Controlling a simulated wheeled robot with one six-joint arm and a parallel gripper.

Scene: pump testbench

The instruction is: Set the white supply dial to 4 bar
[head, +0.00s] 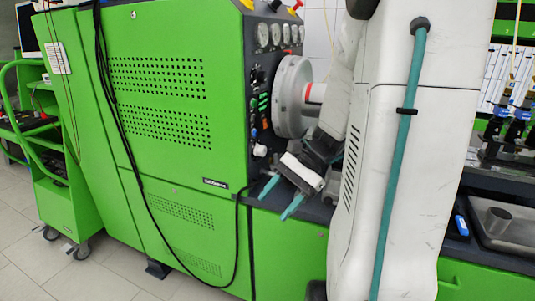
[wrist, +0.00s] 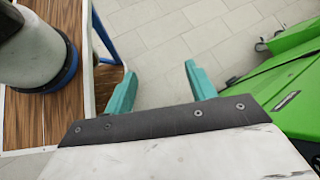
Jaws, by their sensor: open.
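A small white knob (head: 260,150), which looks like the white supply dial, sits low on the dark control panel at the right end of the green testbench. Its scale and setting are too small to read. My gripper (head: 279,199) has two teal fingers, spread apart and empty. In the head view it appears below and to the right of the knob, pointing down to the left, not touching it. In the wrist view my gripper (wrist: 160,74) is open over floor tiles, and the knob is not visible there.
Several round gauges (head: 275,36) and a grey disc (head: 292,97) are on the bench's right end, the disc close to my arm. A black cable (head: 118,140) hangs down the front. A green trolley (head: 60,195) stands left. A metal tray (head: 500,245) is at right.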

